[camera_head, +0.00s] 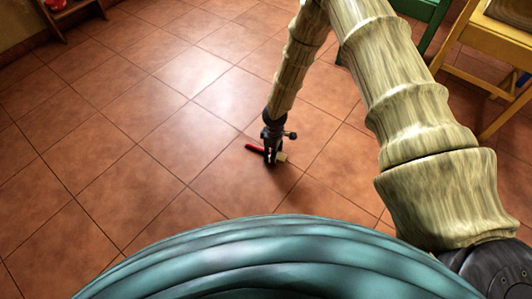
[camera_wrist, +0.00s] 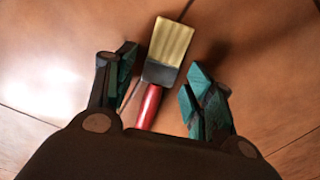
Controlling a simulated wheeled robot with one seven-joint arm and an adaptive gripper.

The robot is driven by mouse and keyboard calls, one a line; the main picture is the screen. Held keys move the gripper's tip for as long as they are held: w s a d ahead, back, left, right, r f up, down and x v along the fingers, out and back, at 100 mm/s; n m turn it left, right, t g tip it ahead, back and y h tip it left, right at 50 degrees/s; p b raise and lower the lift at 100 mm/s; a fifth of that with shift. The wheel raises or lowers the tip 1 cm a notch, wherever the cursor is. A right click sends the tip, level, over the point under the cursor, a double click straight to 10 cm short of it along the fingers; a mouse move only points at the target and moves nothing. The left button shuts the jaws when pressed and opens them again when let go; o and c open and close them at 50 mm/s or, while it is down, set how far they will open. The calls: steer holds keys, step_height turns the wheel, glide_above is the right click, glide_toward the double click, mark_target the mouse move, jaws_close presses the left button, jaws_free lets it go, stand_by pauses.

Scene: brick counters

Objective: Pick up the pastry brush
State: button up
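The pastry brush has a red handle, a dark metal band and pale yellow bristles. It lies on the tiled floor in the head view (camera_head: 256,148), with its handle to the left and its bristles to the right. In the wrist view the brush (camera_wrist: 160,65) points away, bristles at the top and handle toward my gripper. My gripper (camera_wrist: 160,85) is open, one finger on each side of the brush, with gaps to both. In the head view my gripper (camera_head: 271,155) is low over the brush and hides its middle. The handle's near end is hidden in the wrist view.
The terracotta tile floor (camera_head: 120,130) is clear around the brush. A yellow chair (camera_head: 485,50) stands at the upper right, beside a green piece of furniture (camera_head: 432,25). A wooden shelf with a red item (camera_head: 56,5) is at the upper left.

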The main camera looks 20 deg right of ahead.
steer(key=c, duration=0.8)
steer(key=shift+r, duration=0.1)
